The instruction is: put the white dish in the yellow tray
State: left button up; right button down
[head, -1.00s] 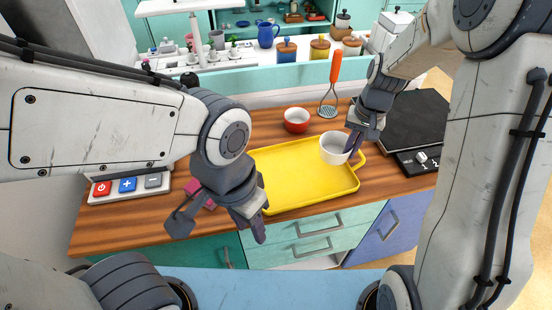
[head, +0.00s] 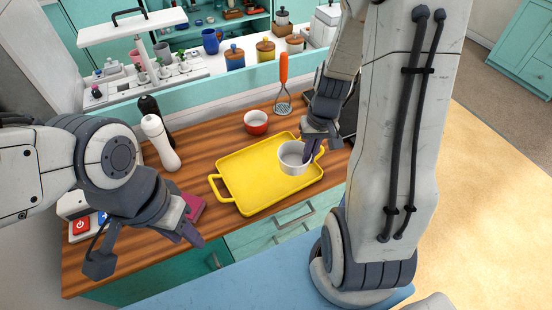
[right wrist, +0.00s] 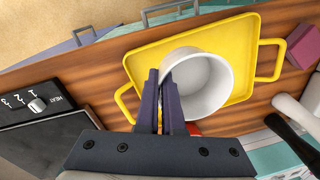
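The white dish (head: 292,158) is a round, deep, upright bowl over the right part of the yellow tray (head: 240,188). In the right wrist view the dish (right wrist: 208,88) overlaps the tray's middle (right wrist: 140,62). I cannot tell whether its base touches the tray floor. My right gripper (head: 309,150) is shut on the near-gripper side of the dish's rim; its two fingers (right wrist: 165,85) are close together there. My left gripper (head: 146,250) is open and empty, in front of the counter's left part, apart from the tray.
A red bowl (head: 256,123) stands behind the tray, beside an orange-handled masher (head: 283,88). A white bottle (head: 160,142) and a dark one (head: 149,106) stand left. A magenta block (head: 192,207) lies left of the tray. The cooktop (right wrist: 45,145) is at the right.

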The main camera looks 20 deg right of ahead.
jog(key=p, duration=0.1)
send_over(280, 170)
jog(key=f, duration=0.4)
jog(key=shift+s+d+f, duration=0.2)
jog(key=shift+d+f, duration=0.05)
jog(key=shift+f, duration=0.1)
jog(key=shift+w+a+f, duration=0.1)
jog(key=shift+a+f, duration=0.05)
jog(key=shift+f, duration=1.95)
jog(key=shift+f+b, duration=0.2)
jog(key=shift+b, duration=0.1)
jog(key=c, duration=1.1)
grip_release()
jog(key=shift+o, duration=0.2)
jog(key=shift+r, duration=0.1)
